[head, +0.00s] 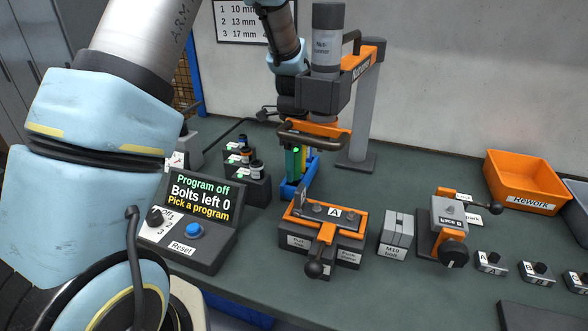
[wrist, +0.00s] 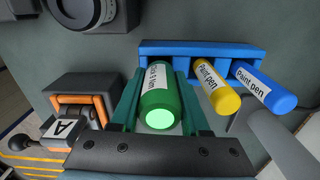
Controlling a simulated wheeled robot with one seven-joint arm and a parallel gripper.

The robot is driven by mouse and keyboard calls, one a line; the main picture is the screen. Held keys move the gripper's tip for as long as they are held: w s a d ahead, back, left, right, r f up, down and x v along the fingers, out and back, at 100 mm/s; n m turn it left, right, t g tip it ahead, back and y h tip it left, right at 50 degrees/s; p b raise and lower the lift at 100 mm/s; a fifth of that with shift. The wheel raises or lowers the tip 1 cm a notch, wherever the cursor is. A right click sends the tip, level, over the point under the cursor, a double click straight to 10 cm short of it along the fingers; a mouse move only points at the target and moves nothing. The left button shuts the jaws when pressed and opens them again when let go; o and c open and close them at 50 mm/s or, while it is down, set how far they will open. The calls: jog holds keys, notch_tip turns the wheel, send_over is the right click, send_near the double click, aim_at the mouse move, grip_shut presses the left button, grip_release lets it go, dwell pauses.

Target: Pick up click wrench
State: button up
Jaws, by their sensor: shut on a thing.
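The click wrench (wrist: 160,98) appears in the wrist view as a green cylinder with a white label and a glowing pale-green end. The label is only partly readable. My gripper (wrist: 158,78) has one finger on each side of it and is shut on it. The wrench is still at the blue rack (wrist: 205,48), beside a yellow and a blue paint pen. I cannot tell whether it is clear of the rack floor. In the head view the green handle (head: 293,161) shows under the nutrunner, which hides part of my gripper and wrist.
The nutrunner (head: 325,60) hangs on its grey stand close to my wrist. Fixture A (head: 325,232) stands in front of the rack. An orange Rework bin (head: 520,175) is far right.

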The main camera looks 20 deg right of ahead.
grip_shut()
notch_tip(320, 180, up, 10)
jog(key=shift+f+b, duration=0.15)
jog(key=shift+b, duration=0.9)
jog(key=shift+r, duration=0.2)
